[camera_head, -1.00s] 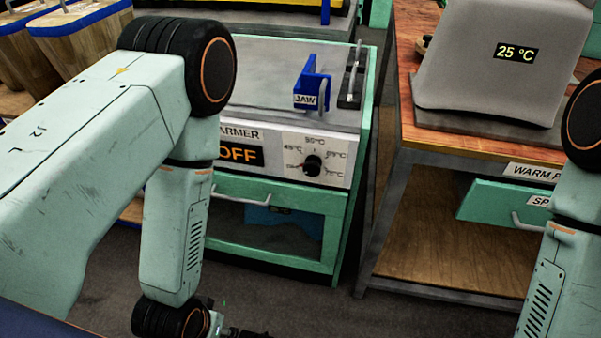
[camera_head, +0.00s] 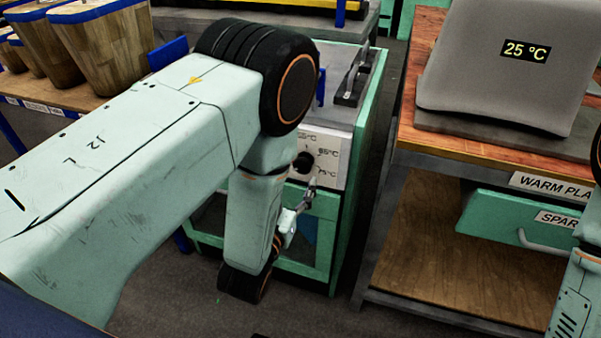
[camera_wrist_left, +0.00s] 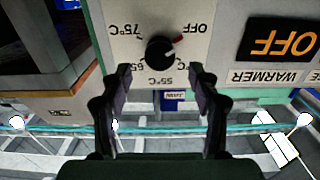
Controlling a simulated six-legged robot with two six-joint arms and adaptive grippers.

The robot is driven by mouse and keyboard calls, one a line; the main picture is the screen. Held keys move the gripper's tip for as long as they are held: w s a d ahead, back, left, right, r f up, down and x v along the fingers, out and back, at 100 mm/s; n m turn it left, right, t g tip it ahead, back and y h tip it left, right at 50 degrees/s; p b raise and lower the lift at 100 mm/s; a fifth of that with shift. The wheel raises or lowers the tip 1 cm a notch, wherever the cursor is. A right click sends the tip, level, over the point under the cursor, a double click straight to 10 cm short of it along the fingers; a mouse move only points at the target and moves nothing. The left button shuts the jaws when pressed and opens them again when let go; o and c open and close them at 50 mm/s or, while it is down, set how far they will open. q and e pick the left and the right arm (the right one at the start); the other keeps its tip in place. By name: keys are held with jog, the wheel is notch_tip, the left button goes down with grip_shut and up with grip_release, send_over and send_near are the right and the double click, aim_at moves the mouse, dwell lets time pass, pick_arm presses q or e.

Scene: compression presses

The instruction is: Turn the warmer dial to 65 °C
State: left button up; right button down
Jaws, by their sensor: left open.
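The warmer dial is a black round knob (camera_wrist_left: 160,53) on a white panel, and it also shows in the head view (camera_head: 303,162), partly beside my left arm. In the wrist view the panel appears upside down. The knob's red mark points toward the OFF label, and the warmer display (camera_wrist_left: 278,40) reads OFF. In the head view, the gripper (camera_head: 309,190) is just below the dial. The right gripper is out of view.
A green drawer front (camera_head: 320,205) lies below the panel. A table (camera_head: 480,158) to the right bears a grey machine (camera_head: 500,85) reading 25 °C. Wooden containers (camera_head: 105,50) stand at the back left. Part of my right arm shows at the right edge.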

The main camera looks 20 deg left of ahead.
aim_at(301, 168)
pick_arm(q)
jog(key=w+b, duration=0.1)
jog(key=w, duration=0.2)
jog(key=shift+w+d+f, duration=0.1)
jog(key=shift+w, duration=0.7)
jog(key=c, duration=1.2)
jog(key=shift+o, duration=0.2)
